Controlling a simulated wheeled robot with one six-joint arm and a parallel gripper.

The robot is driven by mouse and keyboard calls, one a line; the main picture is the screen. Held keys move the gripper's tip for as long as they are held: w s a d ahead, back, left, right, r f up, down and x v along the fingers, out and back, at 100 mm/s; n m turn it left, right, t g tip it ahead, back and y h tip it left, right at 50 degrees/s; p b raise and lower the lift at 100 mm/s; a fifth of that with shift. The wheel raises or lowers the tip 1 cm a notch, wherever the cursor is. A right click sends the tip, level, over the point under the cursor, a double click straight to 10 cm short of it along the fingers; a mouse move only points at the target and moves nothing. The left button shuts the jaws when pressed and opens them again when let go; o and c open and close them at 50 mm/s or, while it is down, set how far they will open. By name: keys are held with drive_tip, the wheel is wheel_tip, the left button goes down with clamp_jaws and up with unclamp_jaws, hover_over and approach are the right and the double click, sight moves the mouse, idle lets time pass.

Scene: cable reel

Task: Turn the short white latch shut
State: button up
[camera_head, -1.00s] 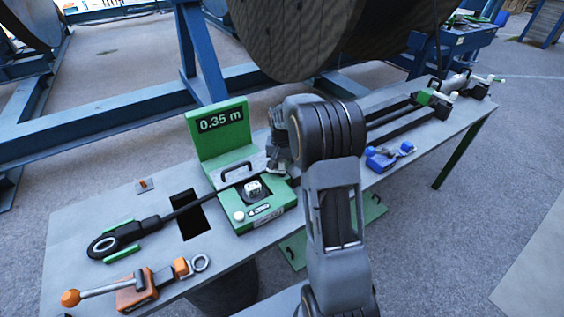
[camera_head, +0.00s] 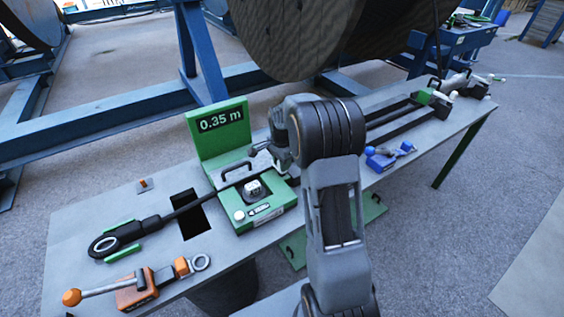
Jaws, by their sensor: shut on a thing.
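The green measuring box (camera_head: 265,217) with the "0.35 m" display (camera_head: 220,119) stands on the grey bench. My gripper (camera_head: 279,160) is low at the right side of this lid, beside the green back panel. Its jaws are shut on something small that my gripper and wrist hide. I cannot make out the short white latch; it may be behind my gripper. A white block (camera_head: 254,188) and a round white knob (camera_head: 239,215) show on the front of the box.
A black cable with a ring end (camera_head: 105,245) runs left from the box, past a dark square hole (camera_head: 189,214). An orange lever tool (camera_head: 135,289) lies at the front left. Blue clamps (camera_head: 382,158) lie to the right. A big reel (camera_head: 300,40) hangs behind.

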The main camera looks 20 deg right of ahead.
drive_tip(key=shift+m, duration=0.5)
drive_tip(key=o, duration=0.9)
drive_tip(key=shift+r, duration=0.1)
wheel_tip(320, 180, up, 14)
drive_tip(key=shift+f, duration=0.2)
idle(0.6)
